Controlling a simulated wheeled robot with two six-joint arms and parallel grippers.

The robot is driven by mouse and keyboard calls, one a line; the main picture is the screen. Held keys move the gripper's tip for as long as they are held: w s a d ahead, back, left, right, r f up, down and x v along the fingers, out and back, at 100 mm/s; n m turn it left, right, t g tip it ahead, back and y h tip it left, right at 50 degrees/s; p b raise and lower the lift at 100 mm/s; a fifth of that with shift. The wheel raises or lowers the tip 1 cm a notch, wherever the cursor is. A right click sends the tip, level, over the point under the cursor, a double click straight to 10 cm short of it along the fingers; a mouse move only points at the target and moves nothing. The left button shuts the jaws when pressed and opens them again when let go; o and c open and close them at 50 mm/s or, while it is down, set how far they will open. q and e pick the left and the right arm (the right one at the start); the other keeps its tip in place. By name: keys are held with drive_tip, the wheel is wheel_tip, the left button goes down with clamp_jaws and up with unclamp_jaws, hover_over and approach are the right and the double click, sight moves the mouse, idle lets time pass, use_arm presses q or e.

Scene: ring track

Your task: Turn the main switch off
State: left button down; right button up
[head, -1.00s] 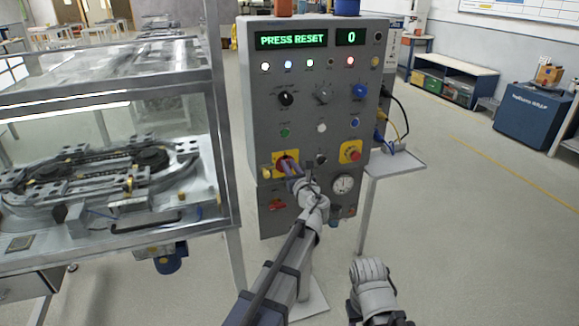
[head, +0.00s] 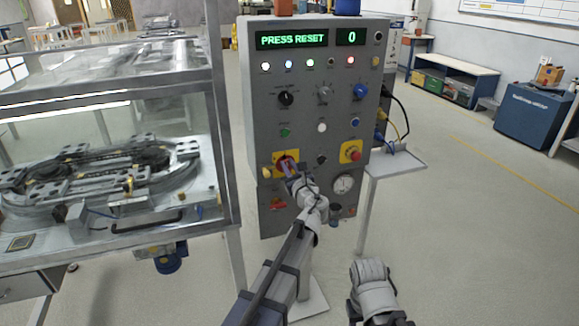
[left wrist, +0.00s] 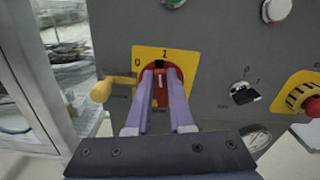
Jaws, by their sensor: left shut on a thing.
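The main switch (head: 283,160) is a red rotary handle on a yellow plate on the grey control panel. In the left wrist view, the switch handle (left wrist: 160,93) stands upright, in line with the mark 1 at the top of its plate; the mark 0 is at the upper left. My left gripper (head: 289,171) is at the switch. Its two purple fingers (left wrist: 161,88) are shut on the handle from both sides and partly hide it.
A yellow knob (left wrist: 101,90) sticks out just left of the switch plate. A red stop button on yellow (head: 351,152) and a black key switch (left wrist: 244,93) lie to the right. The glass-walled machine (head: 110,190) stands left. The panel display (head: 291,39) reads PRESS RESET.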

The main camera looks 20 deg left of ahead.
use_arm(q)
drive_tip(key=n, duration=0.4)
drive_tip(key=a+f+n+b, duration=0.1)
drive_tip(key=n, duration=0.3)
drive_tip(key=s+n, duration=0.1)
drive_tip(key=n, duration=0.2)
drive_tip(key=shift+a+f+n, duration=0.2)
drive_tip(key=shift+f+n, duration=0.1)
drive_tip(key=shift+n, duration=0.1)
drive_tip(key=shift+f+n+b, duration=0.15)
drive_tip(key=shift+n+b, duration=0.1)
drive_tip(key=shift+n, duration=0.7)
drive_tip(key=shift+f+n+b, duration=0.15)
drive_tip(key=shift+n+b, duration=0.1)
drive_tip(key=shift+n, duration=0.7)
drive_tip(key=c, duration=0.8)
unclamp_jaws()
drive_tip(key=shift+s, duration=0.1)
drive_tip(key=v, duration=0.7)
drive_tip(key=shift+s+d, duration=0.25)
